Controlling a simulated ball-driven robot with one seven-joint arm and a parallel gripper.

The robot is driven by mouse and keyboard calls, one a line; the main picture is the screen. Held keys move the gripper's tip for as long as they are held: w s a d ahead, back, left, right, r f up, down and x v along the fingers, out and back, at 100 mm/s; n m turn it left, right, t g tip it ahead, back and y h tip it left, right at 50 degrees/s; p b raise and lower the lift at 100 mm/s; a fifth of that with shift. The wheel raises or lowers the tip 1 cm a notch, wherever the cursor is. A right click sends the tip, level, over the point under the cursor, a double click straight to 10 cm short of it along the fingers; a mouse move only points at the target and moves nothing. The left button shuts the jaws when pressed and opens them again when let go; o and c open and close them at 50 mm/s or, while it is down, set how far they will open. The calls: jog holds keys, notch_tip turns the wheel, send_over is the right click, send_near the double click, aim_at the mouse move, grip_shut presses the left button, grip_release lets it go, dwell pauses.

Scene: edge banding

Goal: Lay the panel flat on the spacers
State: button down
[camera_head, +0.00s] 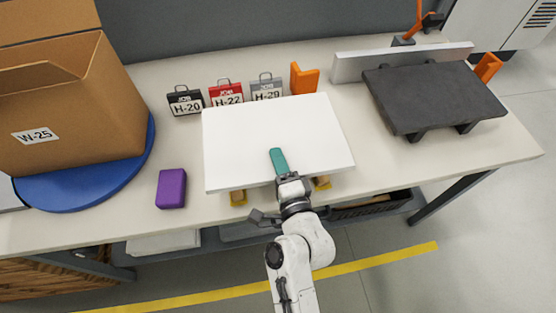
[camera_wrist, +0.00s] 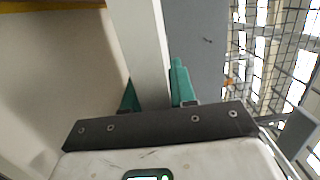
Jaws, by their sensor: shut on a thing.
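The white panel (camera_head: 270,130) is broad and close to level over the front middle of the bench. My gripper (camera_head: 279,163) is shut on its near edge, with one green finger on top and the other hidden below. In the wrist view the panel shows edge-on as a pale strip (camera_wrist: 143,45) between the two green fingers of the gripper (camera_wrist: 155,88). Two yellowish spacers, left (camera_head: 238,198) and right (camera_head: 322,183), stick out under the panel's near edge. Whether the panel touches them or hovers just above, I cannot tell.
Tags H-20 (camera_head: 186,102), H-22 (camera_head: 227,94) and H-29 (camera_head: 266,88) and an orange block (camera_head: 304,79) stand behind the panel. A purple block (camera_head: 171,188) lies left. A cardboard box (camera_head: 80,110) sits on a blue disc (camera_head: 90,188). A dark slab (camera_head: 435,95) stands right.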

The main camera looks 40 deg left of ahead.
jog(key=shift+f+b, duration=2.25)
jog(key=shift+f, duration=0.15)
jog(key=c, duration=0.8)
grip_release()
jog(key=shift+f, duration=0.25)
jog(key=shift+s+d+f, duration=0.1)
jog(key=shift+s+f, duration=0.05)
jog(key=shift+f, duration=0.1)
jog(key=shift+s+d+f, duration=0.15)
jog(key=shift+d, duration=0.1)
jog(key=b+v, duration=0.1)
jog(key=v, duration=0.5)
jog(key=shift+d+r, duration=0.15)
jog(key=shift+r, duration=0.15)
